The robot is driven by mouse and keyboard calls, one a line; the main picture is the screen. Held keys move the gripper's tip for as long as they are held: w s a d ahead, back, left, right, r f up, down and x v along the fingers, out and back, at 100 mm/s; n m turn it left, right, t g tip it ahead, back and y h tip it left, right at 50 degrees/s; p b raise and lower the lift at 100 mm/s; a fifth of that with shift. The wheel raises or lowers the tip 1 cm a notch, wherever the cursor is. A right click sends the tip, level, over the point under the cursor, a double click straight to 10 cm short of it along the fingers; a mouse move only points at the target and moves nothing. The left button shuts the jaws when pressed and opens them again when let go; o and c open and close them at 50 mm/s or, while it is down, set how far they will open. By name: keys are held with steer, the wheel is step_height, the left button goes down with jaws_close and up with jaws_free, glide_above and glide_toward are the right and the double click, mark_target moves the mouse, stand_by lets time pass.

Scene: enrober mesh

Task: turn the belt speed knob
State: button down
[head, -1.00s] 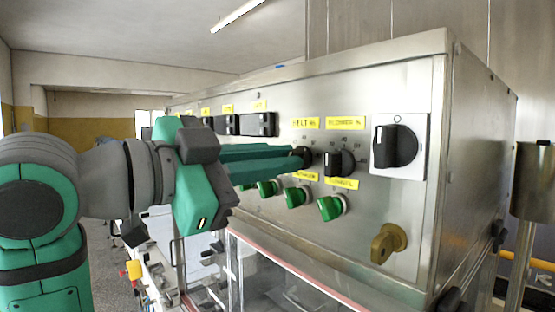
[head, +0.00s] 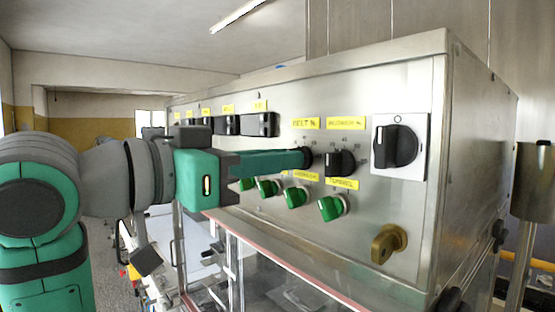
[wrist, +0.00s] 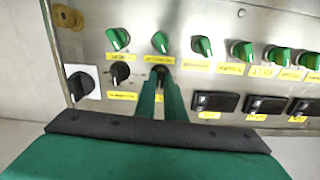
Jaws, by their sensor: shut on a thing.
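The belt speed knob (head: 306,157) is a small black knob on the steel control panel, under a yellow label (head: 305,123) that seems to read "BELT %". My gripper (head: 300,159) reaches it from the left and is shut on it, its long green fingers at the panel face. In the head view one finger mostly covers the other. In the wrist view the gripper (wrist: 161,74) shows both fingers closing around the knob's place, just by a yellow label and a green knob. The knob itself is mostly hidden there.
A similar black knob (head: 341,162) sits close on the right, with a large black rotary switch (head: 396,146) beyond it. Several green knobs (head: 331,207) line the row below. A brass key lock (head: 388,243) is at lower right. Black display modules (head: 260,124) are at upper left.

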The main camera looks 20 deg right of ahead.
steer(key=shift+n, duration=0.4)
steer(key=c, duration=1.8)
jaws_free()
steer(key=shift+c, duration=0.2)
steer(key=shift+a, duration=0.1)
steer(key=v, duration=1)
steer(key=shift+a, duration=0.3)
